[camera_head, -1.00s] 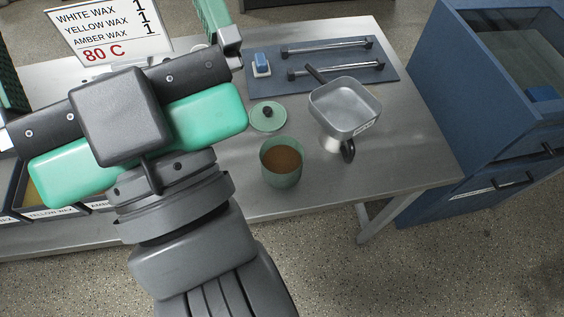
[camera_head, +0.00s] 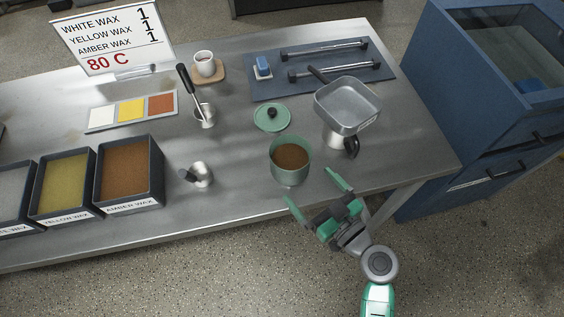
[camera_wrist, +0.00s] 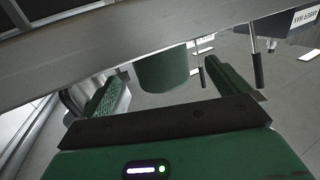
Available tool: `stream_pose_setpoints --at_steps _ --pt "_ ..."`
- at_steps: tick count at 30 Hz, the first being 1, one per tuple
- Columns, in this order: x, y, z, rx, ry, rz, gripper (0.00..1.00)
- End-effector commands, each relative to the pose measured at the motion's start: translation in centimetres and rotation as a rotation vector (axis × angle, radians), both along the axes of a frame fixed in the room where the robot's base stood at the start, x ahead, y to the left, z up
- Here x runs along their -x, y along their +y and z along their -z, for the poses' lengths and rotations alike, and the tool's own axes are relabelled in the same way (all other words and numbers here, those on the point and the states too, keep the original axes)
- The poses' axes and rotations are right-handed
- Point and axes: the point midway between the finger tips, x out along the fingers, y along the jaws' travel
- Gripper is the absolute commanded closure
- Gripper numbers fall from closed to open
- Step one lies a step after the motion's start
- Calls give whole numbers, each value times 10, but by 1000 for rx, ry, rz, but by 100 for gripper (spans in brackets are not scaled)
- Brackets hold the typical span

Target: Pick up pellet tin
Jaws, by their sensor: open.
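The pellet tin (camera_head: 290,172) is a green round tin, open at the top and filled with brown pellets. It stands upright near the front edge of the steel table. My gripper (camera_head: 313,189) is open and empty, just in front of the tin at the table edge, its two green fingers spread and pointing toward it. In the wrist view the tin (camera_wrist: 164,71) shows as a green cylinder between and beyond the fingers (camera_wrist: 168,85). They look apart from it. A green lid (camera_head: 272,118) with a black knob lies behind the tin.
A square metal pan (camera_head: 348,104) stands close right of the tin, with a black handle (camera_head: 351,147). A small metal cup (camera_head: 201,175) and the amber wax bin (camera_head: 130,208) are to the left. A blue cabinet (camera_head: 470,150) stands right of the table (camera_head: 240,200).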

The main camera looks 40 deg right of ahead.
Motion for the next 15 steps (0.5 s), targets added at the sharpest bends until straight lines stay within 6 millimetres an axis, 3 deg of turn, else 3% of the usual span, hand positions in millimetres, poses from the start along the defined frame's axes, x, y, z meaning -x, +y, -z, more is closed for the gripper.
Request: stream_pose_setpoints --at_steps 10,15 --pt "-31 -5 0 1 -1 -1 0" --pt "-61 -13 2 2 -3 -2 0"
